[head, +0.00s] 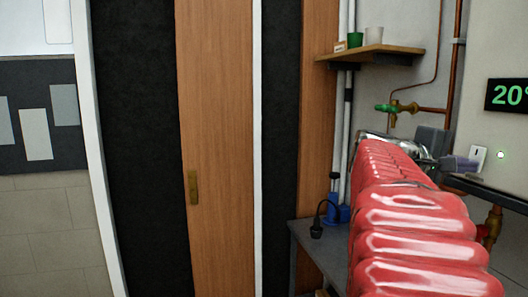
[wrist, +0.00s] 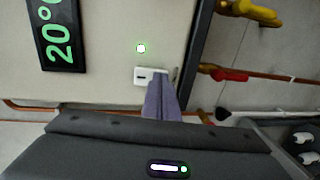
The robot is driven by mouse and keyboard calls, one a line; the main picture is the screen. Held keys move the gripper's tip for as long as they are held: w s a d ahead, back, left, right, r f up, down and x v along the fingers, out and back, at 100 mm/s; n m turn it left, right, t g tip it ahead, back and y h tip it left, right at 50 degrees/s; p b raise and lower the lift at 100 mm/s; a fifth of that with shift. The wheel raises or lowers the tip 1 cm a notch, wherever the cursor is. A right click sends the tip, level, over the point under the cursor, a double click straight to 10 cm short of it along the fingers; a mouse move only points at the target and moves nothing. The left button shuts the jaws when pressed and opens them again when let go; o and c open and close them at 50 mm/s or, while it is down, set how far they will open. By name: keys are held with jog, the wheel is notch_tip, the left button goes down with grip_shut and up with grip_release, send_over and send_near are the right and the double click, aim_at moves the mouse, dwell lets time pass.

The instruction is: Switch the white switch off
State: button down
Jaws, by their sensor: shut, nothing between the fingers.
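The white switch (head: 478,158) is a small plate on the pale wall at the right in the head view. It also shows in the wrist view (wrist: 143,76), with a dark slot on its face. My gripper (head: 474,163) is shut and empty, its purple-grey fingers pointing at the wall. In the wrist view my gripper (wrist: 162,80) overlaps one edge of the switch plate. I cannot tell whether the tips touch it.
A black display (head: 510,95) with green digits hangs above the switch. A pipe with a green-handled valve (head: 390,108) is to the left. A wooden shelf (head: 375,55) holds cups. A dark ledge (head: 490,191) runs just below my gripper.

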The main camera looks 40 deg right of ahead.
jog(key=shift+d+f, duration=0.15)
jog(key=shift+d, duration=0.05)
jog(key=shift+a, duration=0.1)
jog(key=w+a+f, duration=0.2)
jog(key=w+a, duration=0.3)
jog(key=a, duration=0.7)
jog(key=shift+w+a, duration=0.2)
jog(key=shift+a, duration=0.1)
jog(key=shift+f, duration=0.15)
dwell(0.5)
